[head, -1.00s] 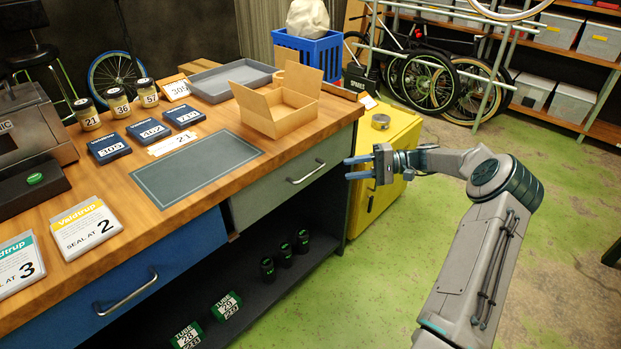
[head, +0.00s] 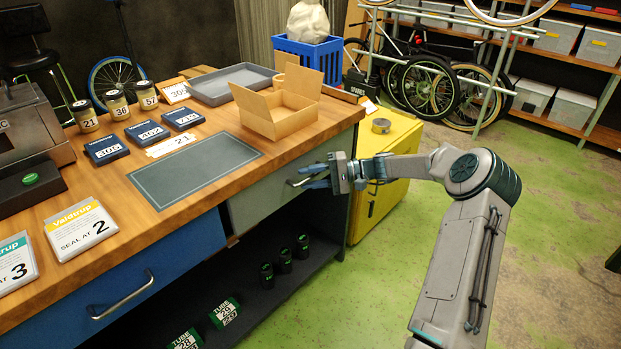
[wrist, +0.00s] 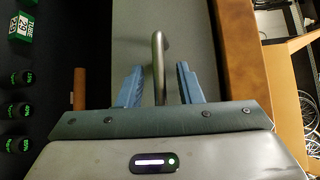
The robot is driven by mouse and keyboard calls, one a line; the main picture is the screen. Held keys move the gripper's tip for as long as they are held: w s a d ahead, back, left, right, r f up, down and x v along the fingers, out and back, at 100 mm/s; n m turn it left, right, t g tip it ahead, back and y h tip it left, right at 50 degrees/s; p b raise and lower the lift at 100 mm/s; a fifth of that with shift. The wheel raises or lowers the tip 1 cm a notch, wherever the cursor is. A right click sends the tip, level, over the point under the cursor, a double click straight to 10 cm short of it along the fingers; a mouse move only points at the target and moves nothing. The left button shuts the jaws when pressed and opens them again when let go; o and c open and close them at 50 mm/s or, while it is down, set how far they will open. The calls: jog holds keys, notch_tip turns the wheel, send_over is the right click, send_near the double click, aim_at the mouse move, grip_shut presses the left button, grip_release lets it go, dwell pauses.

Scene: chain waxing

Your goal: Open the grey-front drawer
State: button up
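The grey-front drawer (head: 252,203) sits under the right part of the wooden bench top and looks closed. Its metal bar handle (head: 305,178) is at my gripper (head: 312,177). In the wrist view the handle (wrist: 158,65) runs between the two blue fingers of my gripper (wrist: 160,85), with a gap on each side. The fingers are apart and not clamped on the bar. The drawer front (wrist: 190,40) also shows in the wrist view, beyond the fingers.
The bench top (head: 300,146) overhangs the drawer. A blue-front drawer (head: 165,275) is to the left. An open shelf (head: 270,293) below holds several dark jars and green boxes. A yellow cabinet (head: 372,205) stands to the right. Green floor on the right is clear.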

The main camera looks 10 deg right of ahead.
grip_shut()
jog(key=shift+d, duration=0.1)
